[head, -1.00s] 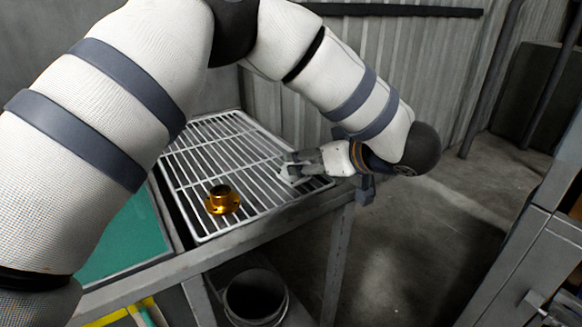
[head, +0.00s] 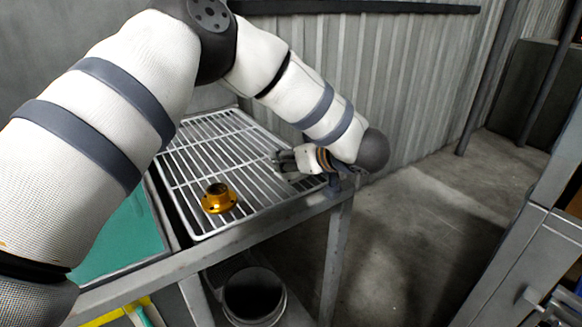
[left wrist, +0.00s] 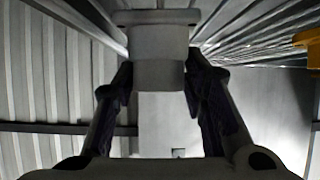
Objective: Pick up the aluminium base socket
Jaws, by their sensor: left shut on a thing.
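A grey metal socket (left wrist: 160,45) with a wide flange and a round body fills the top middle of the left wrist view. It is the aluminium base socket by its look. My left gripper (head: 283,160) is shut on its body, one finger on each side. In the head view the gripper is at the right part of the white wire rack, and the fingers mostly hide the socket. I cannot tell whether the socket touches the rack. My right gripper is not in view.
A gold flanged part (head: 218,199) stands on the wire rack (head: 197,238), left of my gripper; its edge shows in the left wrist view (left wrist: 312,42). A round bin (head: 252,297) stands below the table. A corrugated wall (head: 400,90) is behind. A green surface (head: 120,245) lies left.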

